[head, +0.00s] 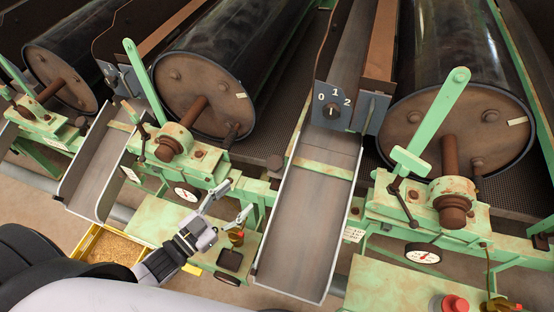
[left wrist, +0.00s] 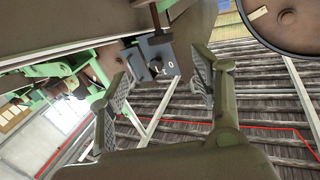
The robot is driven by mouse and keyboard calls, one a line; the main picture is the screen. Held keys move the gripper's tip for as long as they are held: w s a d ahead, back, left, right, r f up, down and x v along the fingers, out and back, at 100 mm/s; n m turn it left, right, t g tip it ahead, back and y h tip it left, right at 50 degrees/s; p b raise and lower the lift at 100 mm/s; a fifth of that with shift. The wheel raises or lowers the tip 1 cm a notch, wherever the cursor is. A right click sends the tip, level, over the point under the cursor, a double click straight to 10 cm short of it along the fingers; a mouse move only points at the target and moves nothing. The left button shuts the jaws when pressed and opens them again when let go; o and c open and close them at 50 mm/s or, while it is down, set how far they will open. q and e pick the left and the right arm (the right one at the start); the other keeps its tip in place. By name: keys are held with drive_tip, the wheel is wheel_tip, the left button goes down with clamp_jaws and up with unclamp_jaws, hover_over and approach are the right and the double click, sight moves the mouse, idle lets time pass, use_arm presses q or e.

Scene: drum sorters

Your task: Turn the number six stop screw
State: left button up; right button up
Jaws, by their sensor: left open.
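Green drum sorter frames carry several dark drums, one at the middle left (head: 213,85) and one at the right (head: 440,120). Screw-like fittings show at their bearings, such as the dark one at the middle bearing (head: 165,150) and the one at the right bearing (head: 398,190). No readable number six shows, so I cannot tell which is the number six stop screw. My left gripper (head: 233,200) is open and empty, above the green ledge below the middle drum, right of a round gauge (head: 187,191). Its spread fingers also show in the left wrist view (left wrist: 162,68).
A yellow bin (head: 97,248) with grain-like material stands at lower left. A red button (head: 453,305) and another gauge (head: 423,253) are at lower right.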

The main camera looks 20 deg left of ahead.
use_arm(q)
drive_tip(key=p, duration=0.1)
approach(272, 164)
drive_tip(key=w, duration=0.1)
drive_tip(key=x, duration=0.3)
drive_tip(key=p+x, duration=0.1)
drive_tip(key=x, duration=0.5)
drive_tip(key=shift+d+f, duration=0.2)
drive_tip(key=shift+f, duration=0.2)
drive_tip(key=shift+w+d+p, duration=0.2)
drive_tip(key=shift+w+p, duration=0.1)
drive_tip(key=shift+f, duration=0.1)
use_arm(e)
drive_tip(key=r, duration=0.2)
drive_tip(key=shift+s+a+r, duration=0.2)
drive_tip(key=shift+r, duration=0.2)
use_arm(q)
drive_tip(key=shift+c, duration=0.6)
use_arm(e)
drive_tip(key=shift+s, duration=0.1)
use_arm(q)
drive_tip(key=c, duration=1.1)
drive_tip(key=shift+o, duration=0.2)
use_arm(e)
drive_tip(key=shift+a+f, duration=0.1)
drive_tip(key=shift+a, duration=0.05)
